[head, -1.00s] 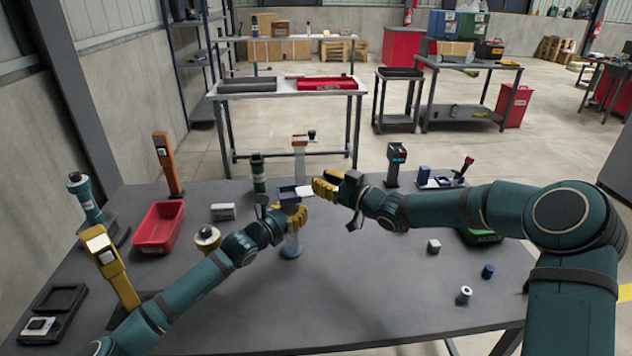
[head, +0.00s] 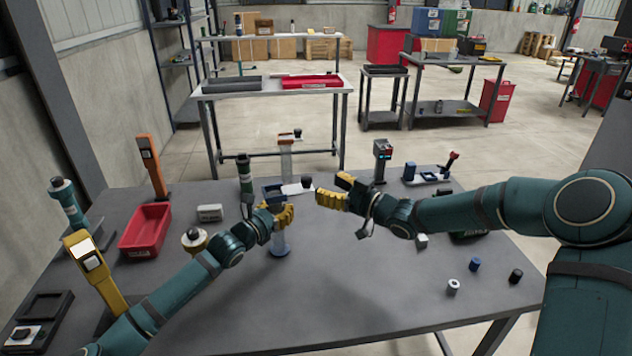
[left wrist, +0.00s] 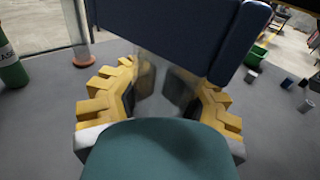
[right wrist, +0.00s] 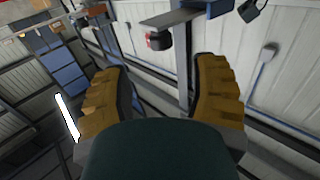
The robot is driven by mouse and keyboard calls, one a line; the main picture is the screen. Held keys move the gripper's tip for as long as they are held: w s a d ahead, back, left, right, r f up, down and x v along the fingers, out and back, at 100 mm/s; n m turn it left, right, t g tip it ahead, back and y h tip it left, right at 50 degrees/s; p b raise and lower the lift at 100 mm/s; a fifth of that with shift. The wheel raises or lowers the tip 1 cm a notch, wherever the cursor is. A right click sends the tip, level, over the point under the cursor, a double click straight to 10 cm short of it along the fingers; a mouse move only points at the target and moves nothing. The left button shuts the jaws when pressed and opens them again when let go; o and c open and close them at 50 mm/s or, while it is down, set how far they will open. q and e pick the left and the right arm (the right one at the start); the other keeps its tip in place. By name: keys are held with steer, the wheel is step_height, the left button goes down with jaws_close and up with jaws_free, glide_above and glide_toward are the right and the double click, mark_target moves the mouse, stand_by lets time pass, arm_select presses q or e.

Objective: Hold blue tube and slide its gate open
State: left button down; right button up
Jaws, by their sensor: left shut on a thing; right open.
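The blue tube (head: 280,241) is a clear upright tube with a blue housing (head: 271,192) on top, standing on the dark table. My left gripper (head: 276,215) is shut around the clear tube just below the housing; the left wrist view shows the tube (left wrist: 160,88) between the fingers and the blue housing (left wrist: 170,25) above. The gate's pale plate (head: 292,189) sticks out to the right of the housing, with a dark knob (head: 307,182) at its end. My right gripper (head: 329,188) is open and empty, just right of the knob.
A dark green tube (head: 245,178) stands behind left, and an orange-topped tube (head: 285,145) behind. A red bin (head: 146,231), a yellow post (head: 97,275) and a grey block (head: 210,213) are on the left. The table's front middle is clear.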

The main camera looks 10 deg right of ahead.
steer(key=v, duration=0.6)
arm_select(q)
steer(key=c, duration=0.7)
jaws_free()
steer(key=p+v, duration=0.3)
steer(key=v, duration=1.7)
arm_select(e)
step_height(320, 180, up, 3)
steer(key=shift+r, duration=0.15)
